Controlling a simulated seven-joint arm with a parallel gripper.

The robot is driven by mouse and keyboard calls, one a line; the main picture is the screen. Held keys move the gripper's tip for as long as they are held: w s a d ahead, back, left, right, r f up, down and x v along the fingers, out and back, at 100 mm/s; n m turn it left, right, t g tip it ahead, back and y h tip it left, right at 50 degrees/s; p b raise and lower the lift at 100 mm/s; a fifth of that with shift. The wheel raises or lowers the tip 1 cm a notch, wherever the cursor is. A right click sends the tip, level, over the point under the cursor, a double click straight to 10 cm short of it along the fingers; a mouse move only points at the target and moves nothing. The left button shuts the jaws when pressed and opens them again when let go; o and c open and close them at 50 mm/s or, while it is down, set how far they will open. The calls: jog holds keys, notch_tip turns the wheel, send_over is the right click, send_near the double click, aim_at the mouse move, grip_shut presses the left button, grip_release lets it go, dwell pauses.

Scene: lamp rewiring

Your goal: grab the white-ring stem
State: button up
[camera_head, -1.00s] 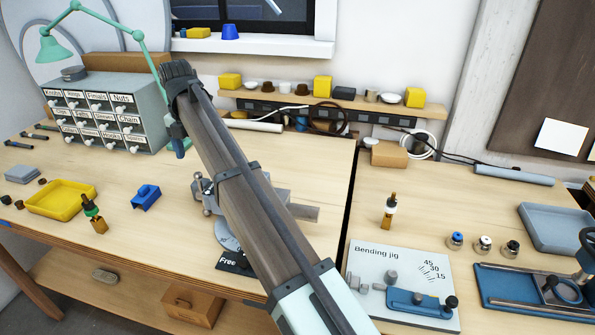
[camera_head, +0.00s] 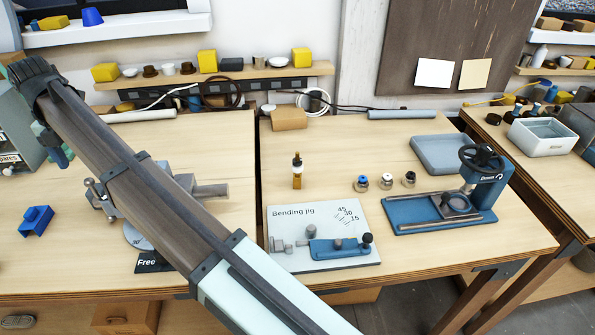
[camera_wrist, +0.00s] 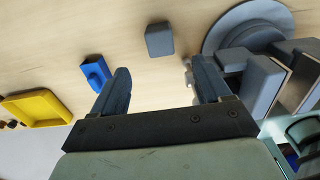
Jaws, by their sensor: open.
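Three short metallic pieces stand in a row on the right bench. The middle one (camera_head: 387,182) has a white ring and looks like the white-ring stem; a blue-ringed one (camera_head: 361,183) is to its left and a dark-topped one (camera_head: 409,179) to its right. An upright amber piece (camera_head: 297,173) with a dark top and pale band stands further left. My gripper (camera_wrist: 161,78) is open and empty above the left bench, far left of the row. The head view shows little of its fingers. The wrist view does not show the row.
The bending jig (camera_head: 325,238) lies in front of the row. A blue press (camera_head: 455,200) stands to its right, with a grey tray (camera_head: 443,153) behind. A blue block (camera_head: 36,220) and yellow tray (camera_wrist: 38,108) are on the left bench. A gap separates the benches.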

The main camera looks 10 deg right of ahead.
aim_at(299, 161)
jog(key=shift+c, duration=0.2)
jog(key=shift+c, duration=1.4)
jog(key=w+d+f+m+y, duration=0.2)
jog(key=w+d+m, duration=0.1)
jog(key=d, duration=0.7)
jog(key=w+d+f+m+y, duration=0.1)
jog(key=w+d+f+m, duration=0.2)
jog(key=d, duration=0.8)
jog(key=w+d+f+m+g+y, duration=0.1)
jog(key=w+d+f+m+y, duration=0.1)
jog(key=d, duration=0.8)
jog(key=shift+w+d+f+m+y, duration=0.3)
jog(key=shift+w+m, duration=0.15)
jog(key=shift+m, duration=0.35)
jog(key=s+d+m+t+y, duration=0.35)
jog(key=d+m, duration=0.35)
jog(key=d, duration=0.9)
jog(key=s+d+m+t+y, duration=0.35)
jog(key=d+m, duration=0.25)
jog(key=d, duration=0.9)
jog(key=shift+s+x, duration=0.1)
jog(key=shift+x, duration=3.2)
jog(key=shift+s+x, duration=0.15)
jog(key=shift+x, duration=3.1)
